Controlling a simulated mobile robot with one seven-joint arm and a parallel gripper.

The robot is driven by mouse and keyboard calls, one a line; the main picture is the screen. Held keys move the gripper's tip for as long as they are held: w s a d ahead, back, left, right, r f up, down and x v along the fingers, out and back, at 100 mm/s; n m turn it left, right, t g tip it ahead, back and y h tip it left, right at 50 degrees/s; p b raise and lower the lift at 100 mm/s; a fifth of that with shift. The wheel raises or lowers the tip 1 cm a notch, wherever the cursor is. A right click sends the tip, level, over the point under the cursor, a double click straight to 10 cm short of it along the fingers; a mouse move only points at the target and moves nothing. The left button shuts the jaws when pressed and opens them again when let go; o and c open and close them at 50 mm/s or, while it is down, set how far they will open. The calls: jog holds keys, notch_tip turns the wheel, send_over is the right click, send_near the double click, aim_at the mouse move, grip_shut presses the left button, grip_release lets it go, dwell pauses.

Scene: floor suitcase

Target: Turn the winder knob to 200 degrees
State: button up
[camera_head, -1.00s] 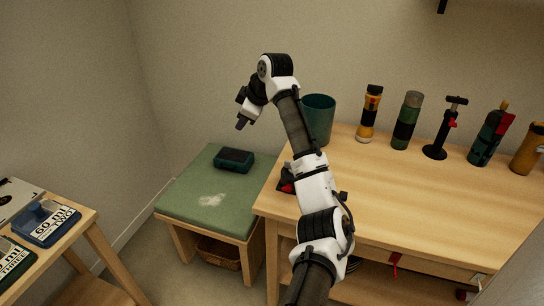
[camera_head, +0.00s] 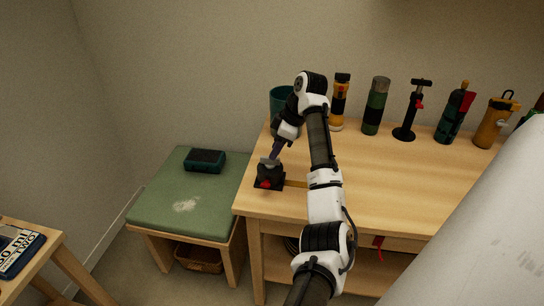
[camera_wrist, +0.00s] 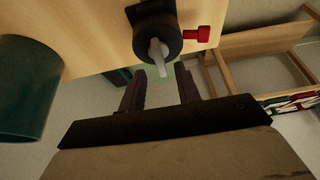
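The winder (camera_head: 268,177) is a small black device with a red part, at the left front corner of the wooden table. In the wrist view its round black body (camera_wrist: 150,22) carries a pale grey fin-like knob (camera_wrist: 158,54). A red side piece (camera_wrist: 197,35) sticks out to the right. My gripper (camera_head: 275,155) is above the winder, pointing down at it. In the wrist view the two dark fingers of my gripper (camera_wrist: 160,70) are apart, with the pale knob just beyond and between their tips. I cannot tell whether they touch it.
A dark green cup (camera_wrist: 25,90) stands close by; it shows behind my arm (camera_head: 281,100). Several flasks and a pump (camera_head: 405,120) line the table's back. A green-topped bench (camera_head: 180,205) with a dark box (camera_head: 205,161) stands left. The table middle is clear.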

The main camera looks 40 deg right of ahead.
aim_at(270, 161)
jog(key=shift+x, duration=1.85)
grip_shut()
